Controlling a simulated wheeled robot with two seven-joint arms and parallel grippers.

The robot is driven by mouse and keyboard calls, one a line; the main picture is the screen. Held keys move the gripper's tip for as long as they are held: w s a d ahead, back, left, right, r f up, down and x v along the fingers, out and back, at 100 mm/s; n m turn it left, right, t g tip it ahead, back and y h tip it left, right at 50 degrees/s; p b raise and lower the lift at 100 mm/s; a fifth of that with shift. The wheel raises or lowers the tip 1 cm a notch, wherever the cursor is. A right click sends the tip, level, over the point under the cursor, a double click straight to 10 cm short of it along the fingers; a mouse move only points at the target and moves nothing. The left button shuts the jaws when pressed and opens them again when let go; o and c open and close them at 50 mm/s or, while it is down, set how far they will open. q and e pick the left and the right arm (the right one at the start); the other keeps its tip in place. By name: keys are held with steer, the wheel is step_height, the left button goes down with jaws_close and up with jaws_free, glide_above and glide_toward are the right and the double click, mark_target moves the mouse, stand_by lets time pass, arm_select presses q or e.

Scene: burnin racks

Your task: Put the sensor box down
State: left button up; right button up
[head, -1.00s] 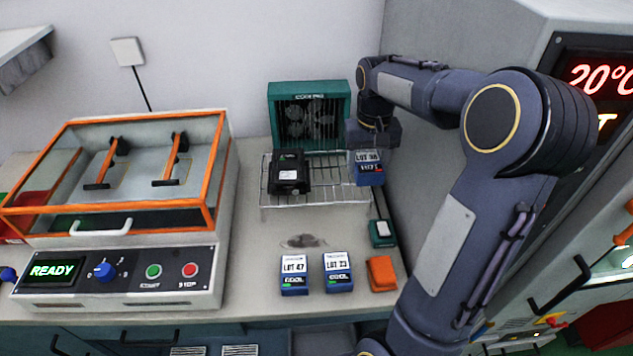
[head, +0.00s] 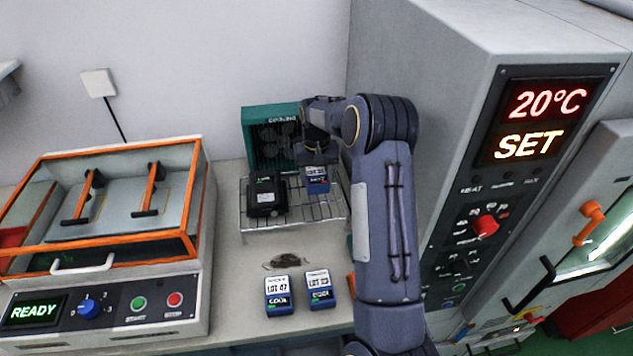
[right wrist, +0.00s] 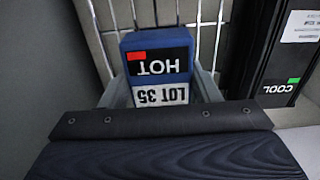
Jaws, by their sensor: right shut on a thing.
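The blue sensor box (head: 317,180) has a white label and a red HOT mark; in the right wrist view the box (right wrist: 158,68) reads LOT 35. My right gripper (head: 318,160) is shut on it, with a grey finger on each side in the right wrist view (right wrist: 160,88). The box is over the right half of the wire rack (head: 325,211), to the right of a black box (head: 265,195). I cannot tell whether its underside touches the wires. My left gripper is not in view.
A green cooling fan (head: 258,135) stands behind the rack. Two blue boxes, LOT 47 (head: 278,297) and LOT 23 (head: 319,289), stand on the bench in front. The orange-framed READY machine (head: 150,290) is at left, the grey 20°C SET cabinet (head: 420,80) at right.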

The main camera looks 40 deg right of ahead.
mark_target(317, 183)
step_height(317, 183, down, 2)
steer(key=shift+f+p, duration=0.2)
steer(key=shift+p, duration=0.3)
steer(key=shift+f, duration=0.3)
steer(key=shift+f, duration=0.1)
steer(key=o, duration=0.6)
steer(key=shift+f, duration=0.1)
steer(key=o, duration=0.5)
